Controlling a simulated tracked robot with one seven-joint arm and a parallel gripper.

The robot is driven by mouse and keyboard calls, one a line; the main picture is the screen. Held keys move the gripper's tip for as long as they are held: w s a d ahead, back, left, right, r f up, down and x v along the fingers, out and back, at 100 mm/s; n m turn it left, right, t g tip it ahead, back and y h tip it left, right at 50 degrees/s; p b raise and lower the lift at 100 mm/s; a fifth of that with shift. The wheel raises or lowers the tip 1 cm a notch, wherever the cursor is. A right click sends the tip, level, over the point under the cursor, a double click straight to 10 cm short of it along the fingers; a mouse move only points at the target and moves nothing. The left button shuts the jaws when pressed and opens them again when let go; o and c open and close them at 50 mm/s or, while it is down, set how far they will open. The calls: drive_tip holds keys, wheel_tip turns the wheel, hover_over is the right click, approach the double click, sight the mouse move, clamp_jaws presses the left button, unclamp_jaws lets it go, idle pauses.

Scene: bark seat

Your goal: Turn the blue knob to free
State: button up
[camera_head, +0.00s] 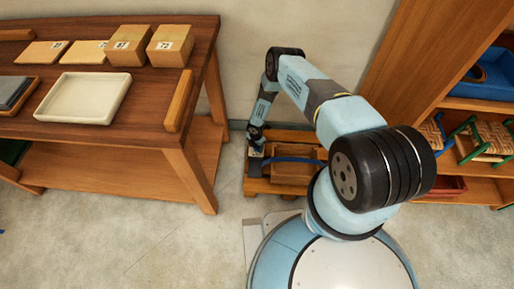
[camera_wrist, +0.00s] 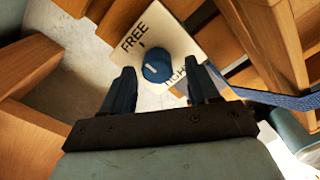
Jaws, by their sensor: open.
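The blue knob (camera_wrist: 156,68) sits on a pale plate (camera_wrist: 178,42) in the wrist view. My gripper (camera_wrist: 161,72) is open, with one finger on each side of the knob in the picture. I cannot tell whether they touch it. In the head view my gripper (camera_head: 255,139) is low, beside a wooden frame (camera_head: 290,183) with a blue strap; the knob cannot be made out there.
A wooden bench (camera_head: 150,100) at left holds a white tray (camera_head: 83,97) and several numbered blocks (camera_head: 171,45). A shelf (camera_head: 480,104) at right holds a blue bin and woven stools (camera_head: 490,138). A blue strap (camera_wrist: 275,98) runs right of my fingers. Floor is clear front left.

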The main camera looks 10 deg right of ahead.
wheel_tip(320, 180, up, 14)
drive_tip(key=shift+f, duration=0.25)
idle(0.4)
idle(0.4)
